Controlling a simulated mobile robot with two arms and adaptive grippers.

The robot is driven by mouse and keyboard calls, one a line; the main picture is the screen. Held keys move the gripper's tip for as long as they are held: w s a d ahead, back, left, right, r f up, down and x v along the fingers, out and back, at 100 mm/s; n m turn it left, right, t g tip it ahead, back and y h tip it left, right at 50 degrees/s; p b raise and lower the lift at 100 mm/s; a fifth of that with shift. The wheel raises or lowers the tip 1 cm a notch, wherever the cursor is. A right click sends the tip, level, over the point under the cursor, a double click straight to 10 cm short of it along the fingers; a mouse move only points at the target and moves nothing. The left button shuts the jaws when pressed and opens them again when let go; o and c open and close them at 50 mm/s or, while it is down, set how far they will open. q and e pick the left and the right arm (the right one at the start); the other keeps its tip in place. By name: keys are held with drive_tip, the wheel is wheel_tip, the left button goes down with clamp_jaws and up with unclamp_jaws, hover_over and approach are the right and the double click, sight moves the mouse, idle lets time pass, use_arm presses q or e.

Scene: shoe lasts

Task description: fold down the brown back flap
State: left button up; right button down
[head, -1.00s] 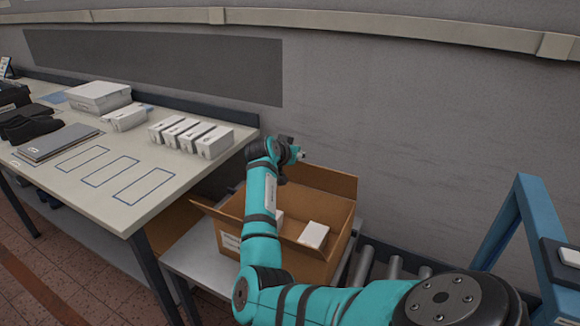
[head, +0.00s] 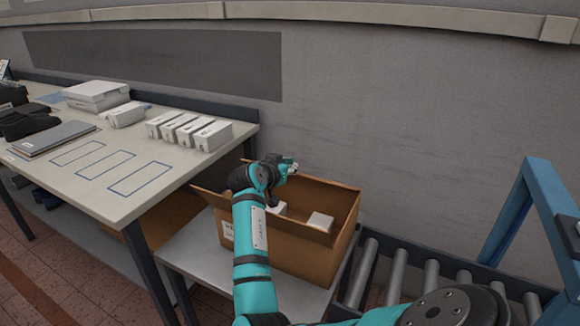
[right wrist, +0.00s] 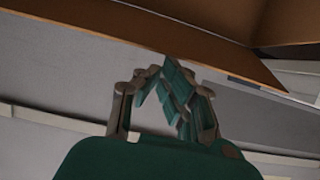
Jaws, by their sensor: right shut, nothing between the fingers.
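An open brown cardboard box (head: 290,255) stands on a grey stand beside the table. Its brown back flap (head: 328,193) is along the far side, by the wall; its exact angle is hard to tell. My right gripper (head: 291,166) is shut and empty at the upper left end of that far edge. In the right wrist view the shut fingers (right wrist: 176,92) are just under a brown cardboard edge (right wrist: 215,62); whether they touch it is unclear. My right arm covers the box's left part. My left gripper is not in view.
White cartons (head: 320,222) lie inside the box. A roller conveyor (head: 398,272) and a blue frame (head: 520,225) stand to the right. The table (head: 85,205) at left holds several white boxes (head: 212,136). The grey wall (head: 410,130) is close behind.

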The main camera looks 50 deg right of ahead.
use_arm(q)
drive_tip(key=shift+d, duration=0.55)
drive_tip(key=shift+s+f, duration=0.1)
use_arm(e)
drive_tip(key=shift+d, duration=0.1)
drive_tip(key=shift+w+d+f+b, duration=0.25)
drive_tip(key=shift+d+b, duration=0.15)
drive_tip(key=shift+d, duration=0.2)
drive_tip(key=shift+r, duration=0.2)
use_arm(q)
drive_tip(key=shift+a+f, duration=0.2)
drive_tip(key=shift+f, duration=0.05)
use_arm(e)
wheel_tip(320, 180, up, 10)
drive_tip(key=shift+f, duration=0.15)
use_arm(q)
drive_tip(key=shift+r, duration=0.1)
